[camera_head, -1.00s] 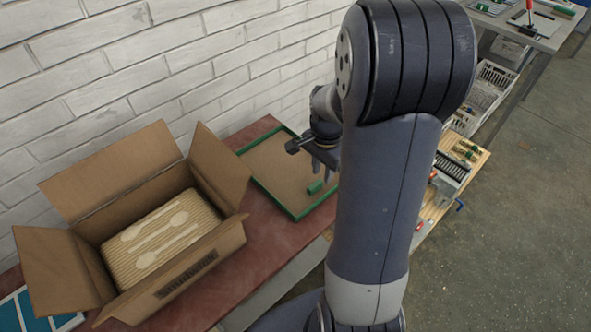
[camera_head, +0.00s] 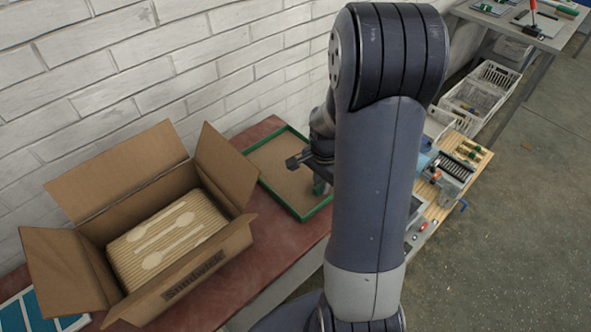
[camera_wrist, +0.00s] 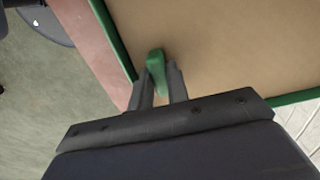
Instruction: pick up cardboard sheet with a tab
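The cardboard sheet (camera_head: 268,160) is brown and lies flat in a green-rimmed tray on the red bench. It fills much of the wrist view (camera_wrist: 220,50). Its green tab (camera_wrist: 156,62) stands between the two fingers of my gripper (camera_wrist: 160,80), with its far end showing past them. In the head view my gripper (camera_head: 319,178) is low over the sheet, partly hidden by my arm, and a bit of green shows at the fingers. The fingers stand apart on both sides of the tab; whether they touch it I cannot tell.
An open cardboard box (camera_head: 208,272) at the left holds pale wooden spoons (camera_head: 175,250) on a ribbed stack. A blue-panelled tray (camera_head: 35,312) lies at the front left. A white brick wall (camera_head: 110,70) runs behind the bench. Baskets and a wooden-topped bench stand at right.

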